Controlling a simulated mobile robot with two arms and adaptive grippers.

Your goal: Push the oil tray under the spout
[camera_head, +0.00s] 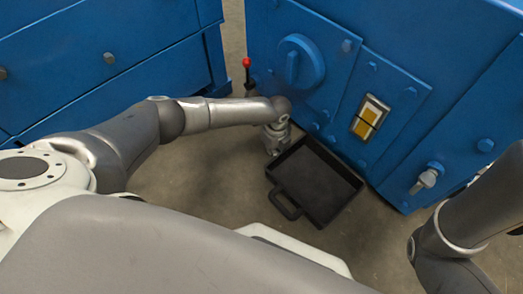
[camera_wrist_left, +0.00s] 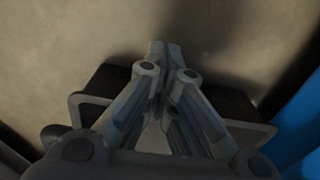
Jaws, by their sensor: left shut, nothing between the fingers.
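The oil tray (camera_head: 316,183) is a black, shallow, open tray lying flat on the floor in the head view. Its loop handle (camera_head: 284,205) points to the lower left, and it looks empty. The spout (camera_head: 425,180) is a silver fitting low on the blue machine, to the right of the tray and apart from it. My left gripper (camera_head: 273,147) points down at the tray's upper left corner; I cannot tell whether it touches the rim. Its fingers (camera_wrist_left: 165,62) are shut and empty in the left wrist view. My right gripper is out of view.
The blue machine (camera_head: 400,105) stands close behind the tray, with a round knob (camera_head: 301,62) and a yellow switch panel (camera_head: 370,118). A red-tipped lever (camera_head: 247,64) stands at its left edge. A blue drawer cabinet (camera_head: 110,65) is at upper left. Bare floor (camera_head: 205,175) lies left of the tray.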

